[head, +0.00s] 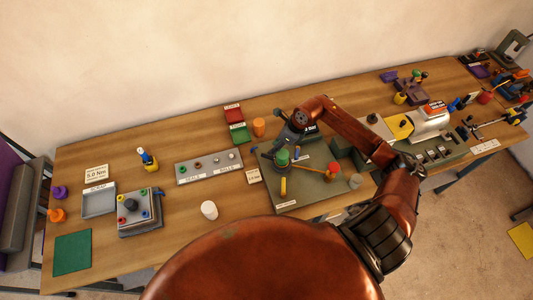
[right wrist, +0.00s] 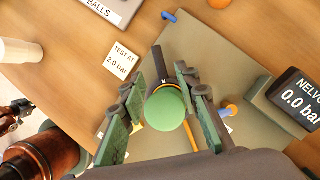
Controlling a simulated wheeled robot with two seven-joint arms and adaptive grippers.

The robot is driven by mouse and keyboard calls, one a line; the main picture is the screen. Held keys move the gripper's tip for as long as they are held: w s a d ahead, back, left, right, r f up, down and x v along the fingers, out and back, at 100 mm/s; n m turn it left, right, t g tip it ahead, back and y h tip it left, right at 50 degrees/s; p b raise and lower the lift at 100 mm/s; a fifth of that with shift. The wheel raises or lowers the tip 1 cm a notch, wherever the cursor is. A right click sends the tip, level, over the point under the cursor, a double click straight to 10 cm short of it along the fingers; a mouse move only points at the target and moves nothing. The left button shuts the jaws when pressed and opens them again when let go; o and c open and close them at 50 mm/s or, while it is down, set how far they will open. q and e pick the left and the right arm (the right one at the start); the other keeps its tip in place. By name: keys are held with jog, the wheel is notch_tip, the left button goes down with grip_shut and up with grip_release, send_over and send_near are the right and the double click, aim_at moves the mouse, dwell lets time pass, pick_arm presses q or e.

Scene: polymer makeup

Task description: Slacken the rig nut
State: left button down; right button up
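The test rig has a grey-green base plate (head: 315,190) right of the table's middle. On it stands an upright fitting with a round green top (head: 282,158) and a dark collar; I take this collar for the rig nut. In the right wrist view the green top (right wrist: 165,110) hides part of the dark collar (right wrist: 161,83), which has an orange ring. My right gripper (right wrist: 164,88) points down over the fitting, fingers spread on either side, with narrow gaps visible. It also shows in the head view (head: 287,138).
A yellow post (head: 283,187) and a red-topped post (head: 333,168) stand on the plate.

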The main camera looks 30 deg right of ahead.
aim_at(268, 156)
jog(key=p+x, duration=0.1)
jog(key=x, duration=0.5)
jog(key=shift+w+a, duration=0.15)
jog(key=shift+a, duration=0.05)
jog(key=shift+w+a+f, duration=0.1)
jog(key=shift+f, duration=0.45)
jog(key=shift+c, duration=0.6)
grip_shut()
